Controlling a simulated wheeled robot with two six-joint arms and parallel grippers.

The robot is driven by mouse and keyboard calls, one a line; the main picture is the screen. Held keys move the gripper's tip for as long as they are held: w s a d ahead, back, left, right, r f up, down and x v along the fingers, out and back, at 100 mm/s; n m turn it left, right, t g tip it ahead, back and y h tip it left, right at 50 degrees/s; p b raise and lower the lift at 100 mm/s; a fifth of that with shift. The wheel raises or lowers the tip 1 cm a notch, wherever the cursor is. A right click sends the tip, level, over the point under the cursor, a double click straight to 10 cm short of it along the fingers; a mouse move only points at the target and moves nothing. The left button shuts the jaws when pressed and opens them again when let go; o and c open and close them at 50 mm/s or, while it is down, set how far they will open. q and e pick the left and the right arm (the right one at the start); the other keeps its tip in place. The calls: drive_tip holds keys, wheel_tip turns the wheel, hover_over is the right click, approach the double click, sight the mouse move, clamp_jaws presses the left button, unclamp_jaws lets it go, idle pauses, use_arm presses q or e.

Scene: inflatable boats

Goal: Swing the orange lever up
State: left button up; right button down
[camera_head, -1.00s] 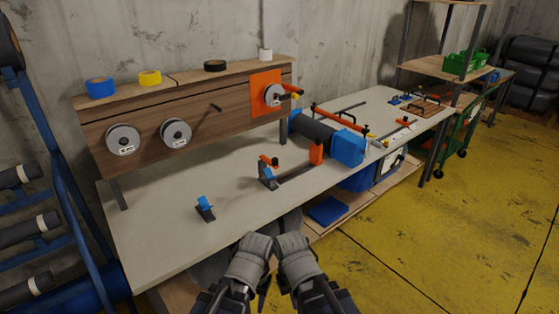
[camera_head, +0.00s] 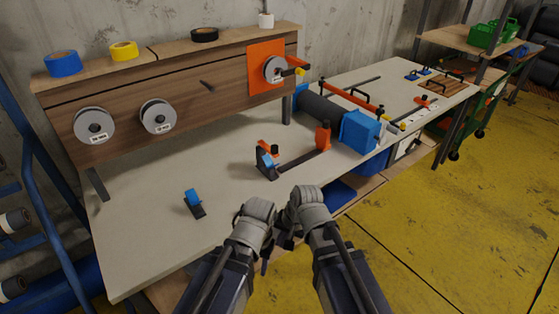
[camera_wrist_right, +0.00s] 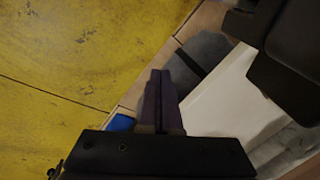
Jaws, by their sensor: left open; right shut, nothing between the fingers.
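Several orange parts show in the head view, and I cannot tell for sure which is the lever. An orange handle (camera_head: 297,62) sticks out beside the spool on the orange plate (camera_head: 262,88). A low device on the bench has a small orange piece (camera_head: 267,147) at its near end, a dark bar (camera_head: 300,159) and an upright orange block (camera_head: 323,136) at its far end. My left gripper (camera_head: 266,252) is open and empty, in front of the bench edge. My right gripper (camera_head: 286,241) is close beside it, shut and empty; its closed fingers also show in the right wrist view (camera_wrist_right: 160,90). Neither touches an orange part.
The bench (camera_head: 140,235) has bare room at the left and front. A small blue clamp (camera_head: 194,203) stands there. A roller with a blue end box (camera_head: 360,131) lies farther right. Tape rolls (camera_head: 123,51) sit on the wooden board. Yellow floor (camera_head: 450,240) is open at right.

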drive_tip(key=w+d+r+m+t+y+b, duration=0.1)
drive_tip(key=w+r+m+t+y+b, duration=0.1)
drive_tip(key=w+m, duration=0.6)
drive_tip(key=w+d+r+m+t+y+b, duration=0.1)
drive_tip(key=w+d+r+m+t+b, duration=0.1)
drive_tip(key=w+m+t, duration=0.2)
drive_tip(key=w+d+r+m+t+y+b, duration=0.2)
drive_tip(key=w+r+m+t, duration=0.1)
drive_tip(key=w+m, duration=0.8)
drive_tip(key=shift+w+d+m+t+y+b, duration=0.15)
drive_tip(key=shift+w+m+t+y+b, duration=0.3)
drive_tip(key=shift+m, duration=0.55)
drive_tip(key=shift+s, duration=0.1)
drive_tip(key=b+x, duration=0.3)
drive_tip(key=x, duration=0.7)
drive_tip(key=shift+d, duration=0.1)
